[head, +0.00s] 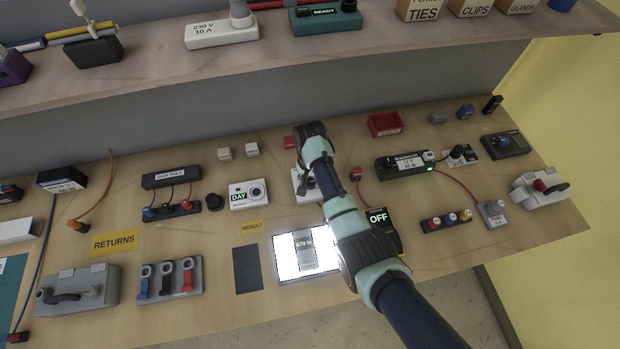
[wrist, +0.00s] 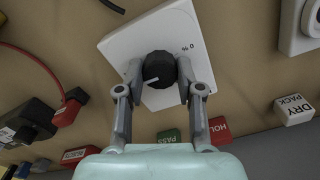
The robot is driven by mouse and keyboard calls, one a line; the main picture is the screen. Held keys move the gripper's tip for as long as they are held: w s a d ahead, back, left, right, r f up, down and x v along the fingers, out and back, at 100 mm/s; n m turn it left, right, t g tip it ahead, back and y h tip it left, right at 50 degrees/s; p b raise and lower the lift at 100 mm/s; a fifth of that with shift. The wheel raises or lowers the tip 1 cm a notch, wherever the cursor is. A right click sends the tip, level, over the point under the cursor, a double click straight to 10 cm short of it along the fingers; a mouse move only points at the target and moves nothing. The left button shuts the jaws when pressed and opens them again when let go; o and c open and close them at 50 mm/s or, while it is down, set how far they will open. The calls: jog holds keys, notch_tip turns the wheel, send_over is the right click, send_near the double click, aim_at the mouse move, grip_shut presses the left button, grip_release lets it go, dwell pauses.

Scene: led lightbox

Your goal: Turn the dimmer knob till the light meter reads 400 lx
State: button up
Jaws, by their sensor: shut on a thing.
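The dimmer is a white plate (wrist: 185,32) with a black knob (wrist: 159,72) that bears a white pointer line; a "%" mark and a "0" are printed beside it. My gripper (wrist: 159,80) has one finger on each side of the knob and is shut on it. In the head view the dimmer plate (head: 311,197) is partly hidden under my arm, and the knob cannot be made out clearly. The light meter (head: 304,245) is a grey device lying on the bright white lightbox panel (head: 284,267); its small display seems to read 670 lx.
An OFF-labelled black box (head: 379,217) stands beside my forearm. A DAY-labelled white unit (head: 247,194) is left of the dimmer. Small PASS (wrist: 170,136), HOLD (wrist: 219,129) and DRY PACK (wrist: 294,110) blocks lie near the gripper. A shelf (head: 300,48) overhangs the back.

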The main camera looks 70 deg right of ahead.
jog(key=n+p, duration=0.2)
jog(key=n, duration=0.4)
dwell(0.6)
jog(key=o, duration=1.1)
jog(key=shift+o, duration=0.2)
notch_tip(320, 180, up, 12)
